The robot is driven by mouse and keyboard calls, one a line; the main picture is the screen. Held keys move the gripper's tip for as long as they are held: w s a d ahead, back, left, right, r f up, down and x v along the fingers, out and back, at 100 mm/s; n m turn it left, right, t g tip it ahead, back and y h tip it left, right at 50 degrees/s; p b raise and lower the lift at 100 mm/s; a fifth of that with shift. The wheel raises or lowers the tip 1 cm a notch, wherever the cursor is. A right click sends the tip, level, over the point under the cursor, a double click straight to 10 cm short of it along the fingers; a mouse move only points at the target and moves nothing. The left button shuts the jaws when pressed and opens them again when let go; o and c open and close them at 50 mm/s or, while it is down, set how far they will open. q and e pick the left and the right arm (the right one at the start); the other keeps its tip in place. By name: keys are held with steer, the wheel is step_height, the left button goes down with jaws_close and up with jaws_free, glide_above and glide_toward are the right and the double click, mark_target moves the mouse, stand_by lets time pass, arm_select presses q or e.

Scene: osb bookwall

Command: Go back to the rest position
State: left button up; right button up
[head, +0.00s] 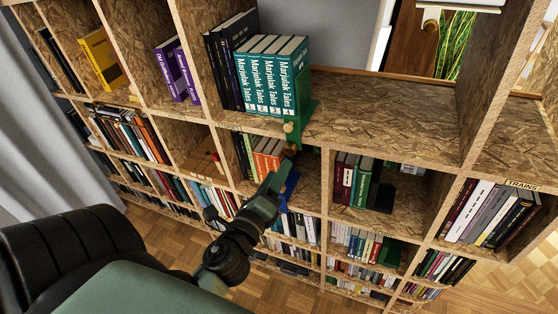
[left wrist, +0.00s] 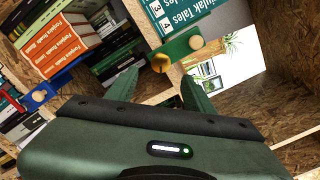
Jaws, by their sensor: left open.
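My left arm comes in from the lower left in the head view. Its dark green left gripper (head: 287,167) is in front of the bookwall, just below the shelf edge with the teal books. In the left wrist view the gripper (left wrist: 160,90) shows two spread fingers with nothing between them. A green bookend (head: 305,118) with round knobs stands against the right end of the teal Marjulak Tales books (head: 270,82), which stand upright. The bookend (left wrist: 180,48) lies beyond the fingertips in the left wrist view, seemingly apart from them. My right gripper is not in view.
The OSB bookwall (head: 390,118) fills the view; its shelf right of the bookend is bare. Orange books (head: 268,160) and a blue bookend (head: 289,187) are close to the gripper. Purple books (head: 177,73) stand further left. Parquet floor (head: 165,235) shows below.

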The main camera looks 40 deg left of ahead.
arm_select(q)
steer(key=s+d+f+n+g+h, duration=0.1)
steer(key=s+d+f+n+g, duration=0.15)
steer(key=f, duration=1.05)
steer(key=s+d+f+n+g+h+b, duration=0.1)
steer(key=s+d+f+n+g, duration=0.2)
steer(key=f, duration=0.9)
steer(key=s+d+f+n+g+h, duration=0.1)
steer(key=s+f+n+g+h, duration=0.2)
steer(key=f, duration=1)
steer(key=s+f+n+g, duration=0.4)
steer(key=s+f, duration=0.6)
steer(key=s, duration=0.3)
steer(key=s+f+n+g, duration=0.4)
steer(key=s+f+n, duration=0.3)
steer(key=s+f, duration=0.3)
steer(key=s, duration=0.3)
steer(key=shift+s+y+b, duration=0.3)
steer(key=shift+s+b, duration=0.1)
steer(key=shift+d, duration=0.1)
